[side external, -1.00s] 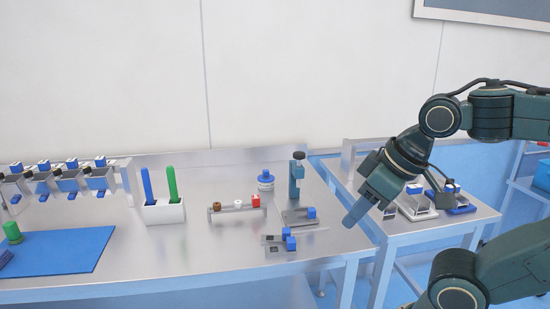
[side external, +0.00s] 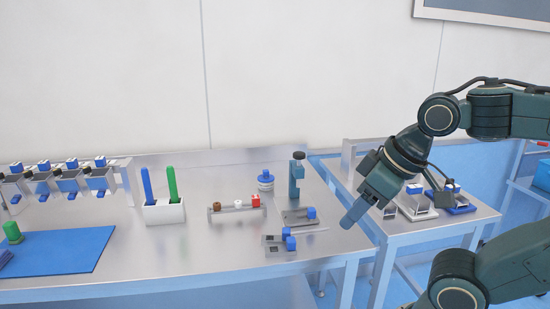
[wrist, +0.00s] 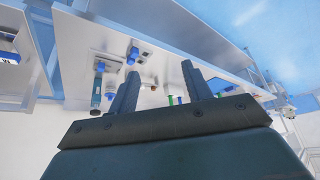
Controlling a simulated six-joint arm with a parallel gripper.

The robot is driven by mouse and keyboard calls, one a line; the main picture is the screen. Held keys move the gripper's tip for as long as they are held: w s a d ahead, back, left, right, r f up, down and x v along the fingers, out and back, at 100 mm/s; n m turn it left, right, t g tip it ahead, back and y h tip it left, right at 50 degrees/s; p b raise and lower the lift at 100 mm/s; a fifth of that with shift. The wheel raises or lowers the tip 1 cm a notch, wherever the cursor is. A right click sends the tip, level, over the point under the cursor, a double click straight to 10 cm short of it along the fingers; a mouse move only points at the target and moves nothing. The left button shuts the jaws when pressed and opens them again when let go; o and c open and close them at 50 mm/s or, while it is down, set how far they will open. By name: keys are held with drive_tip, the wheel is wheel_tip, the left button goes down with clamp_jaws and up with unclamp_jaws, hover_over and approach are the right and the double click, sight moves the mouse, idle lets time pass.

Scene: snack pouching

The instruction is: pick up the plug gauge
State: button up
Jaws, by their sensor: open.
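I cannot tell for certain which thing is the plug gauge. A low metal rack (side external: 230,212) stands near the middle of the steel table, holding a brown piece (side external: 217,206), a white piece (side external: 238,204) and a red piece (side external: 255,200). My gripper (side external: 347,222) is above the table's right end, tilted down to the left, to the right of the rack and apart from it. In the wrist view, its two fingers (wrist: 160,75) are spread with nothing between them.
A white holder (side external: 163,213) with blue and green sticks is farther left. A blue mat (side external: 65,255) lies at the far left. A second table (side external: 400,229) stands right.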

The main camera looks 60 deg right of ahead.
drive_tip(key=w+d+r+n, duration=0.15)
drive_tip(key=w+r, duration=0.35)
drive_tip(key=w, duration=0.7)
drive_tip(key=n+g+y, duration=0.2)
drive_tip(key=n+y, duration=0.1)
drive_tip(key=n, duration=0.5)
hover_over(257, 196)
drive_tip(key=s+d, duration=0.4)
wheel_tip(257, 196, down, 12)
drive_tip(key=shift+w+r+m, duration=0.1)
drive_tip(key=shift+w+m, duration=0.15)
drive_tip(key=shift+a, duration=0.1)
drive_tip(key=shift+x, duration=4.25)
drive_tip(key=shift+s+a, duration=0.1)
drive_tip(key=shift+s, duration=0.05)
drive_tip(key=shift+s+x, duration=0.1)
drive_tip(key=shift+x, duration=1.2)
drive_tip(key=shift+s+x, duration=0.15)
drive_tip(key=shift+x, duration=1.15)
